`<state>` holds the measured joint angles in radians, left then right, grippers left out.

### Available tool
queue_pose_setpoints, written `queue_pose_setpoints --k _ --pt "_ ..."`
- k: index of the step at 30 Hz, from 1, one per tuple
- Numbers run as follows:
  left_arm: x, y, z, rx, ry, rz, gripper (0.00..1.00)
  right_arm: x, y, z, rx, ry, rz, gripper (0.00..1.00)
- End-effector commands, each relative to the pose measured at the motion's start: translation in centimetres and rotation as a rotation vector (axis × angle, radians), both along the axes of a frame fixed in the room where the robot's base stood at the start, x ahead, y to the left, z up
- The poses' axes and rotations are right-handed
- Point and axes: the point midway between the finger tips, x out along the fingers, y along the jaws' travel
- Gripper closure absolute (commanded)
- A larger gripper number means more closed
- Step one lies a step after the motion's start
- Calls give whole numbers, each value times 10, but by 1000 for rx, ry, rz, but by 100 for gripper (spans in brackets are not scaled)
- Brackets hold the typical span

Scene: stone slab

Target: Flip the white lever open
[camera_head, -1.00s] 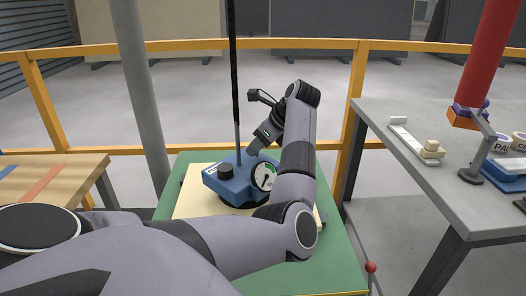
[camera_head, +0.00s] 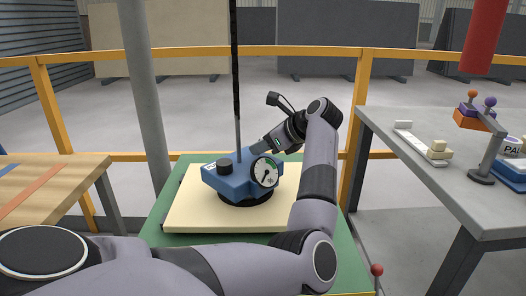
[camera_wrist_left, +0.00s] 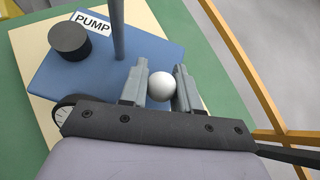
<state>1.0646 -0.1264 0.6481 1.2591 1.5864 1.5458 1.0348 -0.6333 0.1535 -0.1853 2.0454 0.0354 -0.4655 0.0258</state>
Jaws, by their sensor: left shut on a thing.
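A blue pump (camera_head: 231,186) marked "PUMP" stands on a cream slab (camera_head: 185,215). It has a black knob (camera_head: 224,166), a dial gauge (camera_head: 265,172) and a tall dark rod (camera_head: 236,80). In the left wrist view, the white ball end of the lever (camera_wrist_left: 160,87) sits between the fingers of my left gripper (camera_wrist_left: 161,70), which is shut on it. The rest of the lever is hidden. In the head view, the left gripper (camera_head: 260,146) comes to the pump's far right side, and the white lever is not visible there. My right gripper is not in view.
The slab lies on a green table (camera_head: 168,195). A grey table (camera_head: 440,205) at the right holds a white strip with a block (camera_head: 438,151), a stand and a blue item. A wooden table (camera_head: 45,180) is at the left. A yellow railing (camera_head: 300,51) runs behind.

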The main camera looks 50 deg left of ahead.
Motion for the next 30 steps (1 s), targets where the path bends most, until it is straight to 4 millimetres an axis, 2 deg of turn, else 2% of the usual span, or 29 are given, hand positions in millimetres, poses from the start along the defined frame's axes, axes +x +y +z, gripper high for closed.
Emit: queue_pose_setpoints --k 4,18,19,20,30 --pt "1 -1 -3 25 2 -1 100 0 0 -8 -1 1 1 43" --pt "0 -1 -2 35 6 -1 100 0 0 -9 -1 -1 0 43" --pt "0 -1 -2 35 6 -1 59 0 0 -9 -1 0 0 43" --pt "0 -1 -2 35 6 -1 50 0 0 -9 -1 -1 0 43" --pt "1 -3 1 36 3 -2 50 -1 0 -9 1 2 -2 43"
